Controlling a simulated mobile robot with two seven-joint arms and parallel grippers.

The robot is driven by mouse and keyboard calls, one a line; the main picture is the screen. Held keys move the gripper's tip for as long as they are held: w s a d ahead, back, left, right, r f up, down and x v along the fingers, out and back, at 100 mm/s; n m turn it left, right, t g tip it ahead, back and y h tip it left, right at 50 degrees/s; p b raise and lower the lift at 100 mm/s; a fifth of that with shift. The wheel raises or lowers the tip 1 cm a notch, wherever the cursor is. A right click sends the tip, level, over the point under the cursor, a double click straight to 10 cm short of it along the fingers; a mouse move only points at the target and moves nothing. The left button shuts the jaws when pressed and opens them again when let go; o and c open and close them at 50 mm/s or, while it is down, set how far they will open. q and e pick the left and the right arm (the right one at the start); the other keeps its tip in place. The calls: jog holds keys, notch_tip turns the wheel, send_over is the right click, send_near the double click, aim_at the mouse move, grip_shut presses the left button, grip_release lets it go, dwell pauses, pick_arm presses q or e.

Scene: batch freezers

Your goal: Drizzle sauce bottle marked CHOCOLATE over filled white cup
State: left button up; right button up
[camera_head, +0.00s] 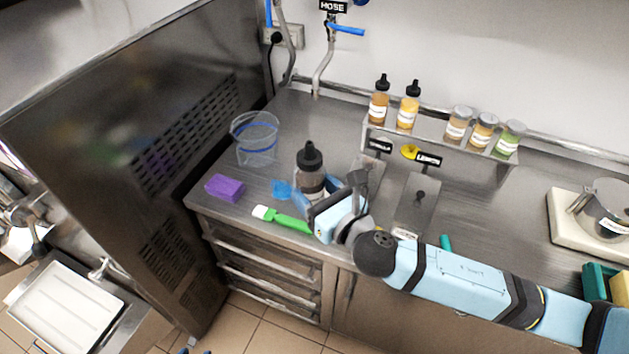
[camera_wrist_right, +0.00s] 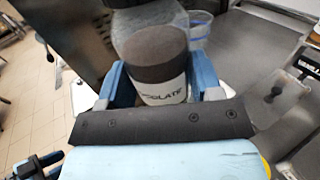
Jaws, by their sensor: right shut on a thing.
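The sauce bottle (camera_head: 311,180) has a black nozzle cap, a brown lower part and a white label. In the right wrist view the bottle (camera_wrist_right: 163,90) shows the label letters "OLATE". My right gripper (camera_head: 329,197) is shut on the bottle, with a blue finger on each side in the right wrist view (camera_wrist_right: 164,88). The bottle looks about upright over the front of the counter. I cannot tell whether its base touches the counter. I make out no filled white cup. Small blue parts at the bottom edge (camera_head: 194,351) may be my left gripper; its jaws are unclear.
A clear jug (camera_head: 255,140), purple block (camera_head: 224,187), blue item (camera_head: 282,188) and green-handled brush (camera_head: 282,219) lie around the bottle. A rack (camera_head: 440,143) with several bottles and jars stands at the back. A tall steel cabinet bounds the left.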

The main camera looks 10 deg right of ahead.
jog(key=s+a, duration=0.2)
jog(key=s, duration=1)
jog(key=shift+s, duration=0.25)
jog(key=shift+a+r, duration=0.1)
